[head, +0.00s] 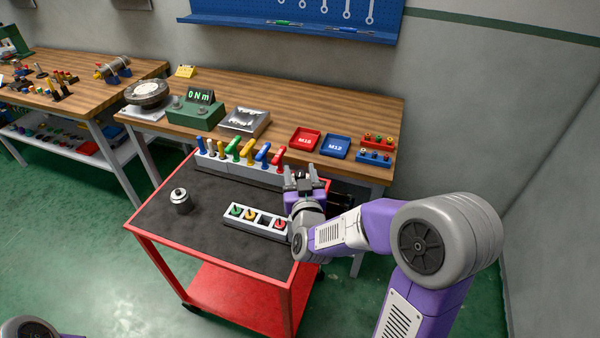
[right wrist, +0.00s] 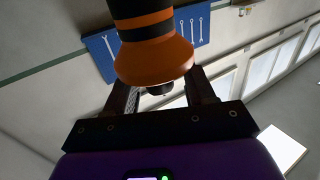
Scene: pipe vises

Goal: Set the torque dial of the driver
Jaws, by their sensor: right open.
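My right gripper (head: 303,178) is open, over the right side of the red cart, and also shows in the right wrist view (right wrist: 170,95). In that view a large orange and black body (right wrist: 155,60) fills the space ahead of the fingers, with a small dark end below it. It looks like a tool handle; I cannot make it out in the head view, and no dial marks are readable. A rack (head: 235,174) on the cart holds several colored-handled tools, the red one (head: 278,155) nearest my gripper. A green box (head: 195,112) has a display reading "0 N m". My left gripper is out of view.
The red cart (head: 165,243) has a dark top with a metal cylinder (head: 181,203) and a grey holder (head: 240,225) with colored pieces. Behind it, the wooden bench (head: 360,105) bears a red tray (head: 305,140) and a blue tray (head: 335,147). The cart's middle is clear.

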